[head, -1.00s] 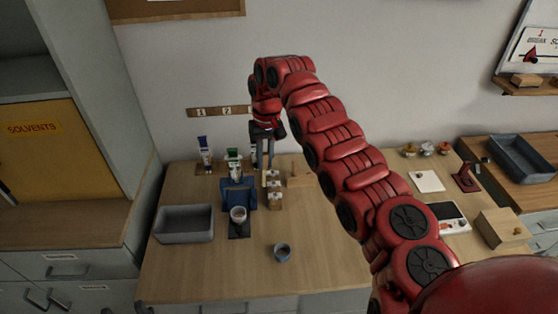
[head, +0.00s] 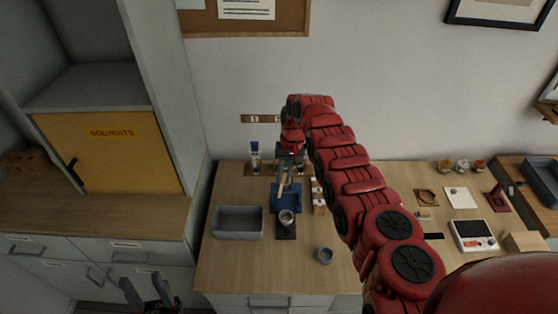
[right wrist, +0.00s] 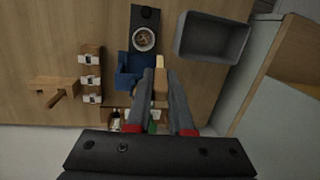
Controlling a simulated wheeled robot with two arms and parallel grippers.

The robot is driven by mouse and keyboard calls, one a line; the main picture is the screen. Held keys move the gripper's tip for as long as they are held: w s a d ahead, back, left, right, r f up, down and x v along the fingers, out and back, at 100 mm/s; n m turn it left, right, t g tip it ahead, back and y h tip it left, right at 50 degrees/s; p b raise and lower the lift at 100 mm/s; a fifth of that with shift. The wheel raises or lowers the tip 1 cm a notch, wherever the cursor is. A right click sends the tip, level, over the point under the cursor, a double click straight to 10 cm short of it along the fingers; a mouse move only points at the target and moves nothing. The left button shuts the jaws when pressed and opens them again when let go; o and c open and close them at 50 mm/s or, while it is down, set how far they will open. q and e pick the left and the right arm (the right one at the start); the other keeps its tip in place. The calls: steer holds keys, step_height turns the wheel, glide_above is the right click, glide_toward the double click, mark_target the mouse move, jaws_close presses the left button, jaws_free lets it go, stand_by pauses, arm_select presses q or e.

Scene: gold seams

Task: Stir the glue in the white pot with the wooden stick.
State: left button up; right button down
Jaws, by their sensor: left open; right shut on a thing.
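The white pot (head: 287,217) stands on a dark plate in front of the blue block-like holder; in the right wrist view the pot (right wrist: 144,40) is open at the top with pale contents. My right gripper (head: 287,175) is shut on the wooden stick (head: 281,187), which also shows between the fingers in the right wrist view (right wrist: 160,88). The stick's tip appears above and behind the pot, apart from it. My left gripper (head: 143,285) is open and empty at the bottom left, low in front of the cabinets, partly cut off.
A grey tray (head: 238,222) lies left of the pot. A small grey cup (head: 325,256) stands to the front right. A blue-capped tube (head: 254,155) stands behind.

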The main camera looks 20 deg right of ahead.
step_height(320, 180, down, 12)
steer(key=s+d+b, duration=0.2)
steer(key=b, duration=0.1)
steer(key=shift+r+m+b, duration=0.25)
steer(key=shift+m+b, duration=0.1)
steer(key=shift+m, duration=0.05)
stand_by(0.6)
steer(key=shift+s+d, duration=0.1)
